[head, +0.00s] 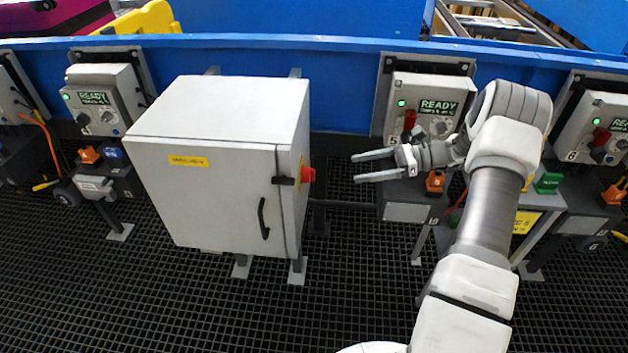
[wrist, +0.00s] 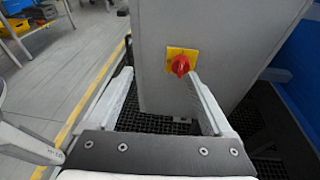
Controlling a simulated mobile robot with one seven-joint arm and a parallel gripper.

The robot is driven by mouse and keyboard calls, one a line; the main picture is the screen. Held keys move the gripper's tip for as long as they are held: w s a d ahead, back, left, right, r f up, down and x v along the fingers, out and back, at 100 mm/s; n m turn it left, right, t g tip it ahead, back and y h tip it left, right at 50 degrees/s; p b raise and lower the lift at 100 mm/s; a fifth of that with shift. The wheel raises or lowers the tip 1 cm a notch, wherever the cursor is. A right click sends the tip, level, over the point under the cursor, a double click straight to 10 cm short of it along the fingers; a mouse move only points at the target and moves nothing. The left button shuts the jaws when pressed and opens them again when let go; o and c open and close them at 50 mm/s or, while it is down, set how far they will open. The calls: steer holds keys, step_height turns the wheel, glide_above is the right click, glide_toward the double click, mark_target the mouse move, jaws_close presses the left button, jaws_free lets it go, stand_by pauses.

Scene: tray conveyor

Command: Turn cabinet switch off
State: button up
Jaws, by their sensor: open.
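The grey cabinet (head: 205,195) stands left of centre in the head view, its door closed, with a black handle (head: 263,218). Its red switch (head: 307,174) sticks out from the right side wall. In the wrist view the red switch knob (wrist: 180,65) sits on a yellow plate (wrist: 172,53) on the cabinet wall (wrist: 215,30). My gripper (head: 354,168) is open and empty, to the right of the switch and apart from it, fingers pointing left toward it. In the wrist view the fingers of my gripper (wrist: 160,80) reach forward, and the knob shows near the right fingertip.
A control box (head: 430,105) with a READY display stands behind my gripper against the blue conveyor wall (head: 345,70). Below it is a grey box with an orange part (head: 435,182). Dark grating (head: 340,290) covers the floor. The space between gripper and switch looks clear.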

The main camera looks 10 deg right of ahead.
mark_target(314, 178)
steer(key=d+f+m+t+y, duration=0.2)
steer(key=d+f+m+t, duration=0.25)
steer(key=f, duration=0.35)
steer(key=shift+n+g, duration=0.25)
steer(key=shift+g, duration=0.2)
steer(key=x, duration=1.1)
steer(key=b+x, duration=0.1)
steer(key=x, duration=0.5)
steer(key=shift+w, duration=0.3)
steer(key=shift+f, duration=0.1)
jaws_close()
